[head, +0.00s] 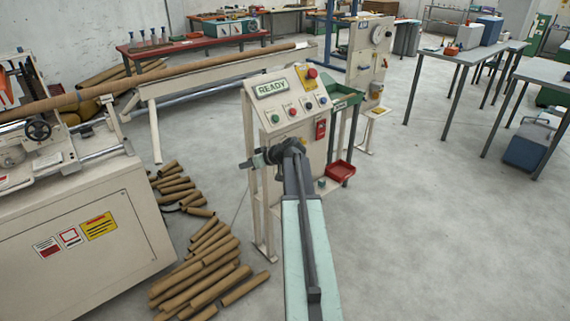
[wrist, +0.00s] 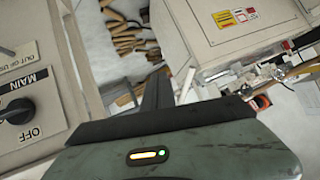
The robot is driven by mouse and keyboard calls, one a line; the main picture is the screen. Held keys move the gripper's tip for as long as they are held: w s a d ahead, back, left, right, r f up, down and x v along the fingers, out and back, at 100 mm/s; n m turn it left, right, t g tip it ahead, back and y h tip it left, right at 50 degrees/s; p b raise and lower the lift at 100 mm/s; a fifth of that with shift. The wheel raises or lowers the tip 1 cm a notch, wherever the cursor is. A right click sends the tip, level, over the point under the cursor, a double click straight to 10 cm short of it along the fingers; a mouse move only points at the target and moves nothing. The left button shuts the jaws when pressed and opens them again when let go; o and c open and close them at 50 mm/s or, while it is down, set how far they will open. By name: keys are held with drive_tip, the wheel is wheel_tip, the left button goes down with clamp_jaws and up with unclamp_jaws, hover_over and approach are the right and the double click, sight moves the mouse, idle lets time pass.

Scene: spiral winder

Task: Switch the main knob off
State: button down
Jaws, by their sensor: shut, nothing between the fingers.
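The black main knob (wrist: 16,110) is at the left edge of the wrist view, on a pale panel, partly cut off. A plate reading MAIN is above it and the word OFF is below it. I cannot tell which mark the knob points to. My gripper (wrist: 155,92) is shut and empty, to the right of the knob and apart from it. In the head view my gripper (head: 250,163) is at the left side of the cream control stand (head: 284,90), below its READY display. I cannot make out the main knob in the head view.
A plate reading OUT OF USE (wrist: 16,58) is above the knob plate. The stand's sloped face has several buttons and a red mushroom button (head: 312,73). Cardboard tubes (head: 205,270) lie on the floor at left, beside a large machine (head: 90,240).

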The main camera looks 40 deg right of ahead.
drive_tip(key=s+d+r+t+h+b, duration=0.1)
drive_tip(key=s+d, duration=0.1)
drive_tip(key=d, duration=0.5)
drive_tip(key=s+d+t+h, duration=0.1)
drive_tip(key=s+d+h, duration=0.1)
drive_tip(key=d, duration=0.6)
drive_tip(key=s+d+r+m+t+h+b, duration=0.1)
drive_tip(key=s+d+t, duration=0.1)
drive_tip(key=d, duration=0.6)
drive_tip(key=shift+s+d+r+h+b, duration=0.2)
drive_tip(key=shift+s+r+h+b, duration=0.15)
drive_tip(key=shift+s, duration=0.45)
drive_tip(key=b+x, duration=0.2)
drive_tip(key=x, duration=0.8)
drive_tip(key=shift+w+a+f+b, duration=0.1)
drive_tip(key=shift+w+f+b, duration=0.1)
drive_tip(key=shift+b, duration=0.15)
wheel_tip(320, 180, down, 4)
drive_tip(key=b, duration=0.4)
drive_tip(key=shift+s+a+r, duration=0.1)
drive_tip(key=shift+s, duration=0.05)
